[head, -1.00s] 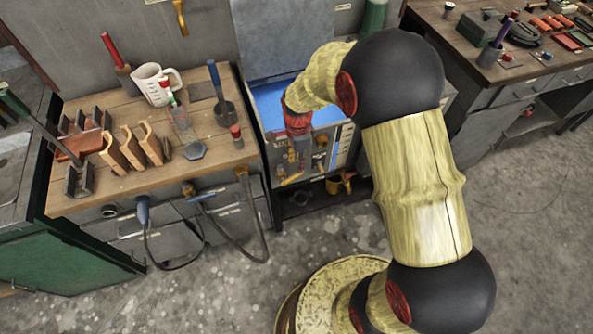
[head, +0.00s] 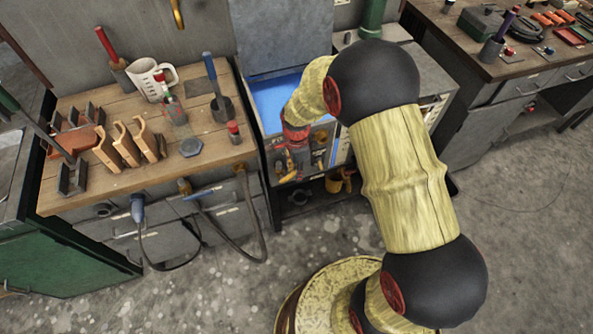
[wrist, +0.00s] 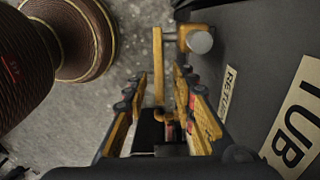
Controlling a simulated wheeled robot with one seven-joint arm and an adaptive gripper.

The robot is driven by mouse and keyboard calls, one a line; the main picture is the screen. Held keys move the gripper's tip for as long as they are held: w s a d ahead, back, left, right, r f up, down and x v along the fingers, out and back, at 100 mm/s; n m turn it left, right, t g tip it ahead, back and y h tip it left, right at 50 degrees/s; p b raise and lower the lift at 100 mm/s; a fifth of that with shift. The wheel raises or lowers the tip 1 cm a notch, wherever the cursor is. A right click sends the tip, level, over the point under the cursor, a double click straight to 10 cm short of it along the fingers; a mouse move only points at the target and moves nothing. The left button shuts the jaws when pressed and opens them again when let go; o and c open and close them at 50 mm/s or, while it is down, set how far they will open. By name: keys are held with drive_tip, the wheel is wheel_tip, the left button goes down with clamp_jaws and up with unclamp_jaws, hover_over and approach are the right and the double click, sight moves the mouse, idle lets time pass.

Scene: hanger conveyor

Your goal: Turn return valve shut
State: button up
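The return valve shows in the wrist view as a brass-yellow lever (wrist: 158,62) with a yellow body and a rounded grey end (wrist: 200,41). It sits on the dark panel beside a label reading "RETU…" (wrist: 226,92), partly covered by a finger. My gripper (wrist: 160,82) is open. Its two fingers stand on either side of the lever's near end, with a gap on both sides; whether it touches cannot be told. In the head view my gripper (head: 292,161) is at the front of the blue-lined tub (head: 275,103), and it hides most of the valve.
A larger label reading "TUB" (wrist: 296,118) is on the panel at right. The wooden bench (head: 110,188) stands left of the tub, with a hose (head: 257,225) hanging from its front. A yellow container (head: 335,181) sits under the tub. The floor in front is clear.

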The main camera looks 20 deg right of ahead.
drive_tip(key=shift+c, duration=1.2)
drive_tip(key=c, duration=0.4)
